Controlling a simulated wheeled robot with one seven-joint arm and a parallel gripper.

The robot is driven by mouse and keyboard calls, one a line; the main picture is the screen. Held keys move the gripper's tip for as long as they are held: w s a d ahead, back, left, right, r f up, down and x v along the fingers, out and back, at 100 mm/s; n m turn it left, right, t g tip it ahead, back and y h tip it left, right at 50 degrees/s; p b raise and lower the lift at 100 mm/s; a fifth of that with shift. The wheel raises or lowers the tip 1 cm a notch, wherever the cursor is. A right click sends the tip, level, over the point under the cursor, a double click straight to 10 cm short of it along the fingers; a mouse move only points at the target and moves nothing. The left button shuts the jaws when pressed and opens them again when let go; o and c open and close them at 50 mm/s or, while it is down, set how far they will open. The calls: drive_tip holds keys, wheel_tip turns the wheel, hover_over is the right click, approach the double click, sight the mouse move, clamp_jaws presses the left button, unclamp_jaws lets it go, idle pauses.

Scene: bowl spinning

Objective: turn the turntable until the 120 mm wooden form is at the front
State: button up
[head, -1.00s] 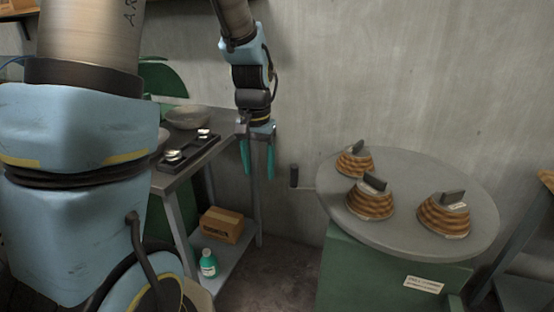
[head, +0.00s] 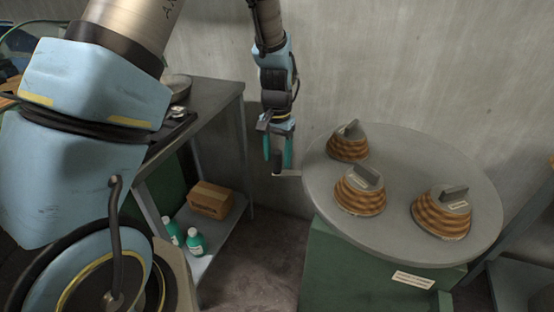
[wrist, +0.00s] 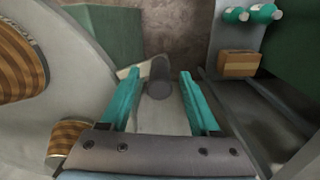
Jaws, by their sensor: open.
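The round grey turntable (head: 400,190) carries three stepped wooden forms with dark grips on top. One form (head: 345,150) is at the far left, one (head: 358,198) at the near left, one (head: 440,218) at the right. Their labels are too small to read, so I cannot tell which is the 120 mm one. A dark upright handle (head: 277,165) stands on a short arm at the turntable's left edge. My gripper (head: 277,160) is open at this handle. In the wrist view the handle (wrist: 160,82) sits between the spread teal fingers of my gripper (wrist: 159,75), with gaps on both sides.
The turntable stands on a green base (head: 340,265) with a label. A grey bench (head: 205,115) to the left has a lower shelf with a cardboard box (head: 210,199) and green bottles (head: 196,241). The wall is close behind my gripper.

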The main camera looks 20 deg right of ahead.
drive_tip(key=shift+f, duration=1.2)
drive_tip(key=shift+c, duration=0.4)
clamp_jaws()
